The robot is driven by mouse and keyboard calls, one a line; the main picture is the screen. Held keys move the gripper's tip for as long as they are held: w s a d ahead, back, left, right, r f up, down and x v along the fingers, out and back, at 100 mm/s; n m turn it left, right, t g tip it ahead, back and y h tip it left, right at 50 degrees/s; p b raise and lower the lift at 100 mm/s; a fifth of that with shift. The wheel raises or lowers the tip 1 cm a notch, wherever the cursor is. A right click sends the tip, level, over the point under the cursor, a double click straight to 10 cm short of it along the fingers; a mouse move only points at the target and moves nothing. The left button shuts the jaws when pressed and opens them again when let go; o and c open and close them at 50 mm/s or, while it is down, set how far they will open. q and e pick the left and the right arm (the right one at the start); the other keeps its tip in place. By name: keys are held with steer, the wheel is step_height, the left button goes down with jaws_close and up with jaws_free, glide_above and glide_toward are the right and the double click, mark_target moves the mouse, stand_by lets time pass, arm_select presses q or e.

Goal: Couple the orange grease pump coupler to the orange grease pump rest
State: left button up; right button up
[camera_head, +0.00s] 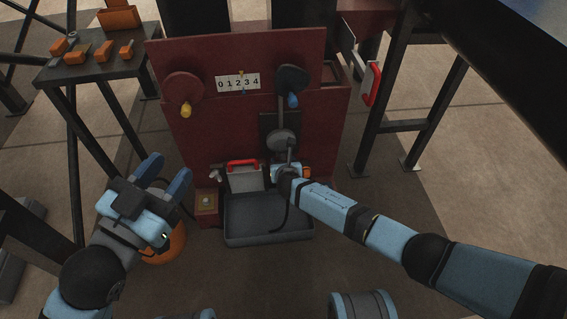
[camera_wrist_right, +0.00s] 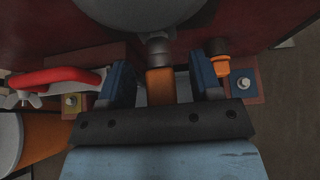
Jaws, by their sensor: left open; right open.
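In the right wrist view an orange block (camera_wrist_right: 160,86), seemingly the coupler, sits below a grey metal fitting (camera_wrist_right: 158,50). My right gripper (camera_wrist_right: 163,78) is open around it, with a gap on both sides. A second orange fitting (camera_wrist_right: 220,62) stands just outside the right finger; I cannot tell whether it is the rest. In the head view my right gripper (camera_head: 287,172) is at the press's lower front, its fingers mostly hidden by the wrist. A dark hose (camera_head: 283,215) hangs below it. My left gripper (camera_head: 164,176) is open and empty, left of the press.
The dark red press (camera_head: 215,130) carries a 01234 counter and two cranks. A grey tray (camera_head: 268,221) lies below. A red-handled box (camera_head: 243,177) is beside my right gripper. An orange drum (camera_head: 168,247) stands under my left arm. A side table (camera_head: 90,66) holds orange blocks.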

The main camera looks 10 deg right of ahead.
jaws_close()
stand_by(0.4)
